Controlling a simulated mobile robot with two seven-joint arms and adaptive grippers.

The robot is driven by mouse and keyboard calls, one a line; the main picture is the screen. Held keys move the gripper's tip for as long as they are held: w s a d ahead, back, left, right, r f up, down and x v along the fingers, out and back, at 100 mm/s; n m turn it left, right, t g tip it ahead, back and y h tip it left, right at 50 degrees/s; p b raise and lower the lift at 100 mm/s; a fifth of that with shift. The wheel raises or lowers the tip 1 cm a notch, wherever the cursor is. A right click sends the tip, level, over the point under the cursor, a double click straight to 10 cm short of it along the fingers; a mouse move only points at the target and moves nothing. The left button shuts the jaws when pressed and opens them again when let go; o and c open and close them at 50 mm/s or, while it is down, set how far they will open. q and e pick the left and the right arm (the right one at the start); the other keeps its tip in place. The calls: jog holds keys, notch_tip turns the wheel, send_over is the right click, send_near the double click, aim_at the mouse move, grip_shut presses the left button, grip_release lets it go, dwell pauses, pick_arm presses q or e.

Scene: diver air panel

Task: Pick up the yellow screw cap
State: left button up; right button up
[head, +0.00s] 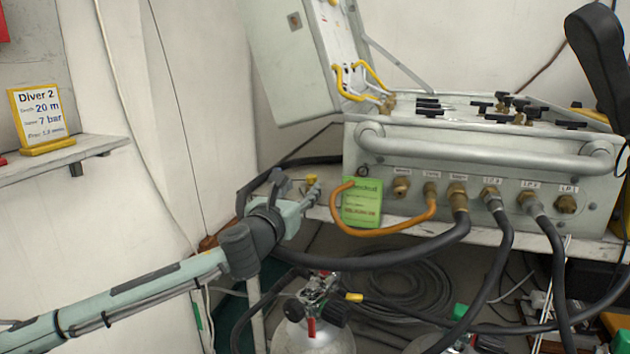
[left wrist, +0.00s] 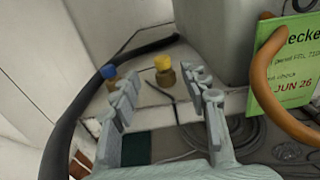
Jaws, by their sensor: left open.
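The yellow screw cap (left wrist: 162,63) sits on a brass fitting on the white ledge, ahead of my left gripper (left wrist: 158,84) in the left wrist view. In the head view the cap (head: 311,179) is small and shows just beyond the gripper (head: 292,190), near the panel box's left end. My left gripper is open and empty. In the left wrist view the cap appears between the two fingers, closer to the right one, with a gap on both sides. Contact is not visible. My right gripper is not in view.
A thick black hose curves along the ledge's left side. A green tag (head: 362,203) and orange hose (head: 385,233) hang right of the gripper. The grey panel box (head: 480,160) stands behind.

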aim_at(310, 180)
pick_arm(q)
jog(key=shift+w+d+r, duration=0.2)
jog(key=shift+w+d, duration=0.05)
jog(key=shift+w, duration=0.4)
jog(key=x, duration=0.5)
jog(key=shift+w+d+f, duration=0.1)
jog(key=shift+d, duration=0.05)
grip_shut()
